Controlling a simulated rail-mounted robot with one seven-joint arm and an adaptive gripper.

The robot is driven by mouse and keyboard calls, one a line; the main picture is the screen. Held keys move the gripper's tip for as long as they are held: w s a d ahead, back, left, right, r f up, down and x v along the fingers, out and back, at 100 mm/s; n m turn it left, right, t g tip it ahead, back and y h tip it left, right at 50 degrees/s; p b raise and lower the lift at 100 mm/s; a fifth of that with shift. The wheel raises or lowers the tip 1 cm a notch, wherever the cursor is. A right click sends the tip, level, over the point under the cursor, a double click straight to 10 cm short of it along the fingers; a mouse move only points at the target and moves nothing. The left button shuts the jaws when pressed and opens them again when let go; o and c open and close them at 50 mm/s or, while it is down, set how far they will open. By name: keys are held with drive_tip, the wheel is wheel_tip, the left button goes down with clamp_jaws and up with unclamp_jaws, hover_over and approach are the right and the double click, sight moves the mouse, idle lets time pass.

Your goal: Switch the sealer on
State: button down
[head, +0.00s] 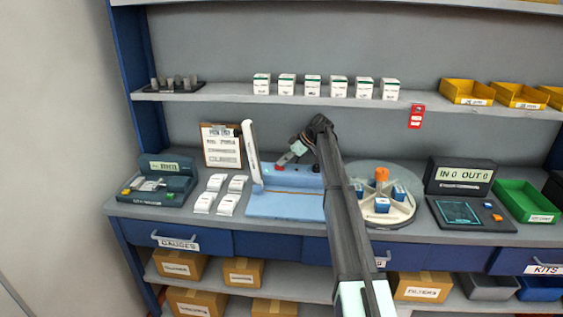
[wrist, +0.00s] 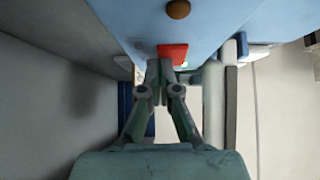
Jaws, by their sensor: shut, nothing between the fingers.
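The sealer has a light blue base (head: 285,207) on the bench and a white arm (head: 251,152) standing raised at its left. A red switch (head: 281,162) sits at the back of the base; it also shows in the wrist view (wrist: 172,51). A round knob (head: 316,168) is to its right, and appears brown in the wrist view (wrist: 178,9). My gripper (head: 287,158) is shut and empty, with its fingertips (wrist: 160,66) right at the red switch. I cannot tell whether they touch it. The fingertips cover part of the switch in the wrist view.
A round carousel (head: 403,211) with blue-topped containers stands at the right, partly behind my arm. A shelf (head: 225,97) runs above the bench.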

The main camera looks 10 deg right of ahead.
drive_tip(key=r, duration=0.2)
drive_tip(key=d+r, duration=0.1)
drive_tip(key=r, duration=0.1)
drive_tip(key=shift+s+r+p, duration=0.1)
drive_tip(key=shift+r+p, duration=0.1)
drive_tip(key=shift+p, duration=0.1)
drive_tip(key=s+d+r+b, duration=0.2)
drive_tip(key=d+r, duration=0.3)
drive_tip(key=d, duration=0.2)
drive_tip(key=shift+s+d, duration=0.15)
drive_tip(key=shift+d, duration=0.25)
drive_tip(key=shift+r, duration=0.1)
